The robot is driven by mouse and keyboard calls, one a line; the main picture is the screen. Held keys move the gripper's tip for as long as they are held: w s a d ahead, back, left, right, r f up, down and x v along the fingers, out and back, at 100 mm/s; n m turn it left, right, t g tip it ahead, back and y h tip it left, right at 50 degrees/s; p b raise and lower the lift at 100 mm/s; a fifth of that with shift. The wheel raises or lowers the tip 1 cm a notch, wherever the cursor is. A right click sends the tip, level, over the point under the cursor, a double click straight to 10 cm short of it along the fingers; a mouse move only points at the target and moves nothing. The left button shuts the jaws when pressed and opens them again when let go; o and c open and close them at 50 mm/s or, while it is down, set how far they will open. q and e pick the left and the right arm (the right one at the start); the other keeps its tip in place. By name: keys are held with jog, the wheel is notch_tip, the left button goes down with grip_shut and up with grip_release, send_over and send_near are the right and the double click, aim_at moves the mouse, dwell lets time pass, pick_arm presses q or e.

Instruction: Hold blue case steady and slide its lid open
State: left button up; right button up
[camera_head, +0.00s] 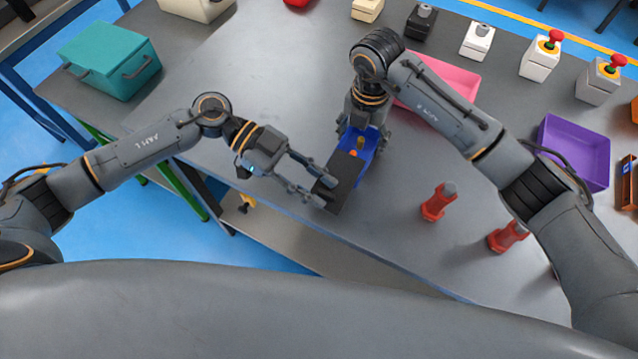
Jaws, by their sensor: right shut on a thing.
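The blue case (369,141) is on the grey table near its front edge. Its dark lid (345,183) is slid partly off toward the table's front edge, and the case's open part shows a small orange item (359,145) inside. My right gripper (361,135) comes from above and is shut on the case at its far end; its fingertips are partly hidden. My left gripper (324,190) is at the left side of the lid with its fingers spread apart. I cannot tell whether its fingertips touch the lid.
Red-and-grey bolt-like parts (438,202) stand right of the case. A pink tray (452,78) and a purple bin (575,150) lie behind my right arm. A teal box (110,60) is at the back left. Button boxes (541,58) line the back. Table is clear between teal box and case.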

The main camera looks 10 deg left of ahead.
pick_arm(q)
jog(key=v, duration=1.1)
jog(key=shift+a+r, duration=0.1)
jog(key=shift+a, duration=0.05)
pick_arm(e)
jog(key=o, duration=1.3)
jog(key=shift+o, duration=0.2)
